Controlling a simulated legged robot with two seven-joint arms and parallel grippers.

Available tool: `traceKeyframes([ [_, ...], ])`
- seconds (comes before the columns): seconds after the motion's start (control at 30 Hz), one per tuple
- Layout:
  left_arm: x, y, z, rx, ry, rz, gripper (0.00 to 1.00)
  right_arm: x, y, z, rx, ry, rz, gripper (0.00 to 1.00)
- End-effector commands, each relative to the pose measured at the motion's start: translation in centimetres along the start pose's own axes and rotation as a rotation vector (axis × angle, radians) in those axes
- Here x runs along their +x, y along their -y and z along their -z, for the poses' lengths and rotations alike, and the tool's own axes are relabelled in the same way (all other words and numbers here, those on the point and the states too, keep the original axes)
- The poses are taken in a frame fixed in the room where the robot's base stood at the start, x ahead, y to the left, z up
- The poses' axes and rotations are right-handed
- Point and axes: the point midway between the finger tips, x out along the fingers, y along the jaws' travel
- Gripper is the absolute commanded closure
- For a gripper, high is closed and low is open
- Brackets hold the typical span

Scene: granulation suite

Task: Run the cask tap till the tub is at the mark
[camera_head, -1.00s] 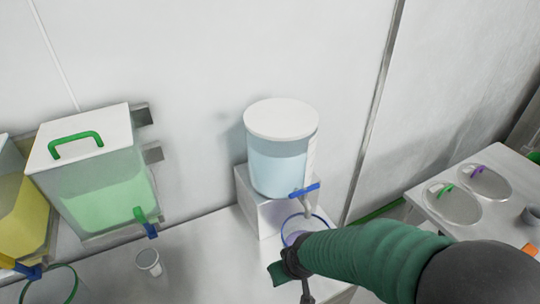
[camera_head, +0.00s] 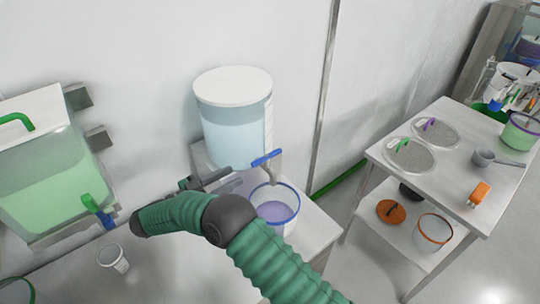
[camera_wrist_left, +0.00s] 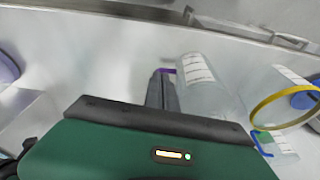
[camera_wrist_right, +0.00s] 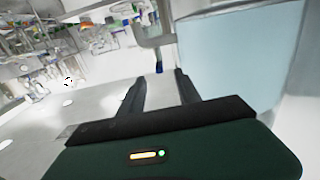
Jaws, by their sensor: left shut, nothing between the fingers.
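The cask (camera_head: 235,130), with pale blue liquid and a white lid, stands on a white block. Its tap has a blue handle (camera_head: 266,158) and a grey spout over the tub (camera_head: 291,226). The tub has a blue rim and purple at its bottom; its mark cannot be made out. My right gripper (camera_head: 236,178) is just left of the tap, fingers pointing towards it. In the right wrist view it is open (camera_wrist_right: 158,80), with the blue handle end (camera_wrist_right: 158,67) beyond the gap, apparently not gripped. My left gripper (camera_wrist_left: 162,76) is shut and empty, near a clear labelled container (camera_wrist_left: 203,85).
A green-liquid tank (camera_head: 45,190) with its own blue-tipped tap stands left, a small cup (camera_head: 113,258) in front. A side table (camera_head: 455,185) at right holds lids, a scoop and an orange item. A yellow-rimmed vessel (camera_wrist_left: 290,107) shows in the left wrist view.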

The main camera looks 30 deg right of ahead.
Motion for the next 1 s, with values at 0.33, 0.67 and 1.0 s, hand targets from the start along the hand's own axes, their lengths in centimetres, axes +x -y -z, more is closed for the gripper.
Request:
traceKeyframes([
  [0.33, -2.4, 0.0, 0.5, -0.001, 0.0, 0.0, 1.0, 9.1, 0.1, 0.4, 0.001, -0.001, -0.001, 0.6],
  [0.67, -3.5, 0.0, 0.8, 0.0, 0.0, 0.0, 1.0, 15.0, 0.2, 0.2, 0.003, 0.0, 0.004, 0.6],
  [1.0, -3.5, 0.0, 0.8, -0.001, 0.0, 0.0, 1.0, 15.4, 0.2, 0.1, 0.003, -0.001, 0.005, 0.64],
])
